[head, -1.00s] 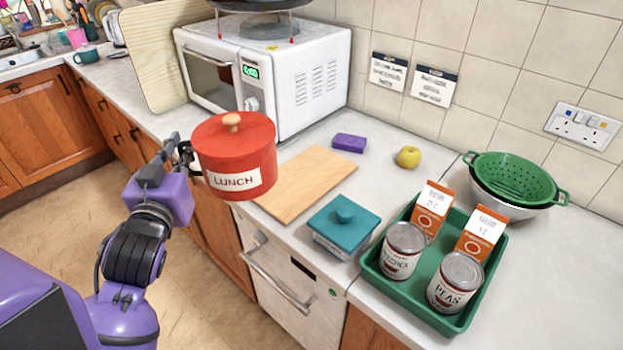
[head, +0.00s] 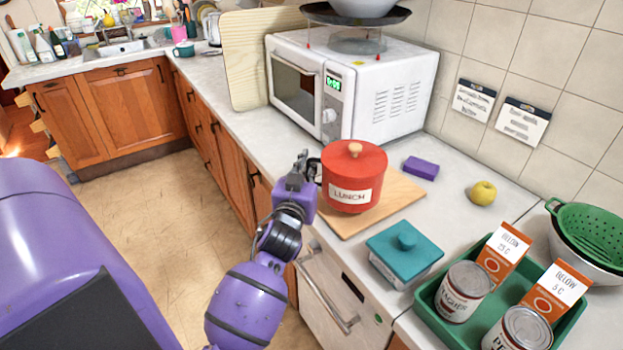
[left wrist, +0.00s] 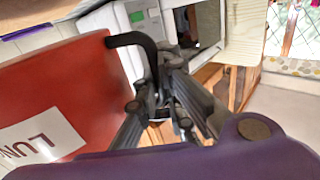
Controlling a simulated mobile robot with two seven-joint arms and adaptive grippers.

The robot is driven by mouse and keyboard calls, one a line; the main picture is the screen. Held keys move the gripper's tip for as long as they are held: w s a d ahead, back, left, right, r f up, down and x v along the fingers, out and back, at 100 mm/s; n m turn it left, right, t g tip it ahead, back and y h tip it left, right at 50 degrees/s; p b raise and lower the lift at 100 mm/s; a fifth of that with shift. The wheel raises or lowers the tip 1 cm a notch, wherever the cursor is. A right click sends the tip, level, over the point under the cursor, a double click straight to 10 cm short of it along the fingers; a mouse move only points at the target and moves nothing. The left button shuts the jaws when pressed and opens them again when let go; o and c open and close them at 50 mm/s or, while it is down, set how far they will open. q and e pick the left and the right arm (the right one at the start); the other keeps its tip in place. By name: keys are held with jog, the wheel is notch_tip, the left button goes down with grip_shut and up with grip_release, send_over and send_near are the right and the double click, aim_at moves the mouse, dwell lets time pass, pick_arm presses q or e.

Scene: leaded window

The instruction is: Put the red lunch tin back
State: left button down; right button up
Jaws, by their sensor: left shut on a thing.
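The red lunch tin (head: 354,180), round with a lid, a wooden knob and a white LUNCH label, is upright over the wooden board (head: 408,205). I cannot tell whether its base touches the board. My left gripper (head: 311,168) is at the tin's left side, shut on its dark side handle. In the left wrist view the tin (left wrist: 60,85) fills the left, and the black handle (left wrist: 135,42) runs to the gripper's fingers (left wrist: 160,90). My right gripper is not in view.
A white microwave (head: 385,95) stands behind the tin. A purple sponge (head: 421,167) and yellow apple (head: 483,192) lie to the right. A teal lidded box (head: 404,258) and a green tray (head: 452,330) with cans and orange cards are nearer me.

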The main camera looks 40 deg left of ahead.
pick_arm(q)
jog(key=shift+w+d+f, duration=0.15)
jog(key=shift+w+f, duration=0.2)
jog(key=shift+f, duration=1.4)
jog(key=shift+b, duration=0.3)
jog(key=shift+f, duration=0.25)
jog(key=c, duration=2.2)
grip_release()
jog(key=o, duration=0.3)
jog(key=shift+o, duration=0.2)
